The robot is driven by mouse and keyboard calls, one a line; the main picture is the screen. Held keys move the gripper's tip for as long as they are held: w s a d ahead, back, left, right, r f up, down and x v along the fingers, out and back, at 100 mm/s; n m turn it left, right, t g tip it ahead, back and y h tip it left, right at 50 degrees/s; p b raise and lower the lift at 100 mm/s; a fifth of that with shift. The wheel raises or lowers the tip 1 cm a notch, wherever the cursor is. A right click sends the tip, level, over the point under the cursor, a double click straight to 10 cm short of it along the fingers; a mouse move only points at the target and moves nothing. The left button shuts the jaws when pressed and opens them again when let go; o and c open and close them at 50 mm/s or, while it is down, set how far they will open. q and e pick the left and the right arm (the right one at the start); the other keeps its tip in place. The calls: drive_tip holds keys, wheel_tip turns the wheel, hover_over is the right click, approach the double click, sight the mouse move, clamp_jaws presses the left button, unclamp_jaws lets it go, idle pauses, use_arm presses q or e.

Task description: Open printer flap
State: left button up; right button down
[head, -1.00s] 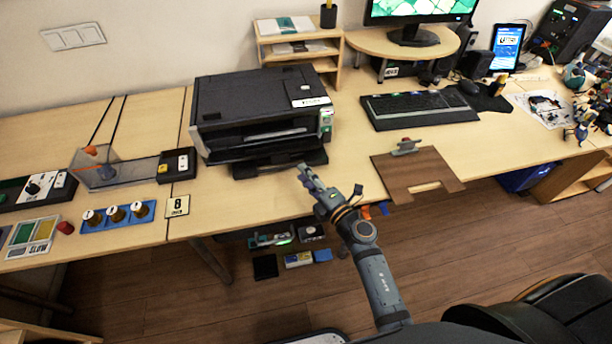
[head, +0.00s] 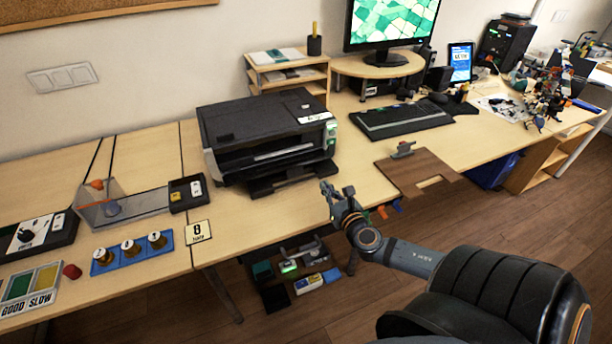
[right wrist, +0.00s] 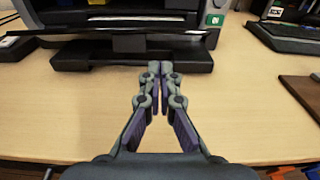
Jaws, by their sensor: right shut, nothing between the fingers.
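A black printer (head: 262,128) stands on the wooden desk. Its output tray (head: 292,178) sticks out at the bottom front, and a narrow slot shows above the tray. The printer's lower front also shows in the right wrist view (right wrist: 125,18), with the tray (right wrist: 130,56) across the upper part. My right gripper (head: 326,190) is in front of the tray, to its right in the head view. Its fingers (right wrist: 160,68) are together and empty, pointing at the tray's front edge; I cannot tell whether they touch it. My left gripper is not in view.
A brown clipboard (head: 416,172) and a keyboard (head: 402,119) lie right of the printer. A wooden shelf (head: 287,76) stands behind it. A sign card (head: 198,232) and a blue tray with knobs (head: 131,252) are left. Bare desk lies before the printer.

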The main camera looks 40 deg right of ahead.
sight(310, 161)
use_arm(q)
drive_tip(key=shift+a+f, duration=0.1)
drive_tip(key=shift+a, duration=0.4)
use_arm(e)
drive_tip(key=x, duration=0.9)
drive_tip(key=shift+a, duration=0.15)
drive_tip(key=shift+r+p, duration=0.25)
drive_tip(key=shift+p, duration=0.2)
drive_tip(key=r+p, duration=0.1)
drive_tip(key=p, duration=0.4)
drive_tip(key=r+g+p, duration=0.1)
drive_tip(key=p, duration=0.3)
drive_tip(key=shift+w+r+p, duration=0.15)
drive_tip(key=shift+w+p, duration=0.1)
drive_tip(key=shift+p, duration=0.15)
drive_tip(key=shift+w+r, duration=0.1)
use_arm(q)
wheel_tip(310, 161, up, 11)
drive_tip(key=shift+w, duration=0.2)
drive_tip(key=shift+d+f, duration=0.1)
